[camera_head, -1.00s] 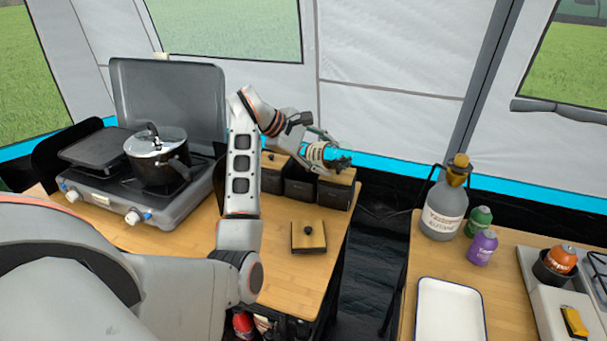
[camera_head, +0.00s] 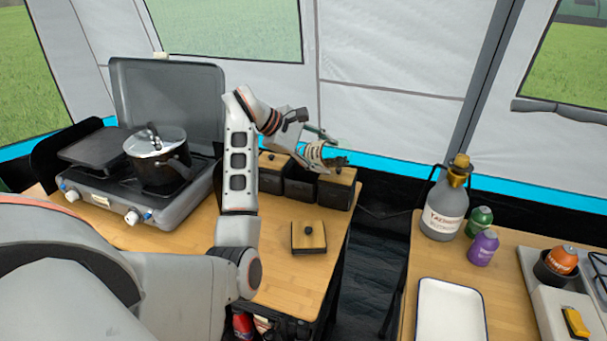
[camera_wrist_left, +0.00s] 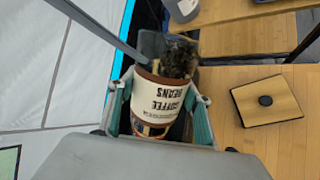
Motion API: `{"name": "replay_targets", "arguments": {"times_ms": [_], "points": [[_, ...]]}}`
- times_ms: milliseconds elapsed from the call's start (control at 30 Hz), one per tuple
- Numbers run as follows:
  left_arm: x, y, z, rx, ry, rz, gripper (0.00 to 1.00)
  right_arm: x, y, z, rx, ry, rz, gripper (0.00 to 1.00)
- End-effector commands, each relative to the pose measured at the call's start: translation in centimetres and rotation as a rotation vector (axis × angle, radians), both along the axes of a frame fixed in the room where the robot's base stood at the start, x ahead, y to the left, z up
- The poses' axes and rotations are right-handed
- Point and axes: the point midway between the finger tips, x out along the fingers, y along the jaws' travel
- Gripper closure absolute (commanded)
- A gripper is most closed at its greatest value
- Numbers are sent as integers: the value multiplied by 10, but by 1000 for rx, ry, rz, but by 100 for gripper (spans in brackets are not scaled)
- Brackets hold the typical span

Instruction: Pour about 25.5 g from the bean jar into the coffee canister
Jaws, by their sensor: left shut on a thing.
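The bean jar (camera_wrist_left: 158,104), white with a brown rim and "COFFEE BEANS" lettering, is held between the teal-padded fingers of my left gripper (camera_wrist_left: 160,118). Dark beans (camera_wrist_left: 182,57) show at its mouth. In the head view, my left gripper (camera_head: 318,150) holds the jar (camera_head: 314,155) tipped, its mouth to the right, above the black canisters. The coffee canister (camera_head: 300,184) appears to be the lidless middle one, partly hidden under the gripper and jar. A square wooden lid with a black knob (camera_head: 309,238) lies on the table. I cannot tell whether beans are falling.
Lidded canisters stand to the left (camera_head: 272,176) and right (camera_head: 337,190) of the middle one. A stove (camera_head: 175,215) with a lidded pot (camera_head: 158,160) is at left. Beyond a gap, the right table holds a bottle (camera_head: 443,212) and a white tray (camera_head: 450,310).

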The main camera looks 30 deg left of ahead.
Motion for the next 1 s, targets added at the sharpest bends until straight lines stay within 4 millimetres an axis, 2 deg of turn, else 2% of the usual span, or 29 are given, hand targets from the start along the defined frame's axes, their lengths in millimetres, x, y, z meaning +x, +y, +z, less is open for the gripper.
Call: {"name": "replay_targets", "arguments": {"times_ms": [1000], "points": [[1, 5, 6, -65, 12, 0, 81, 0, 0, -3, 0, 1, 0, 32]]}}
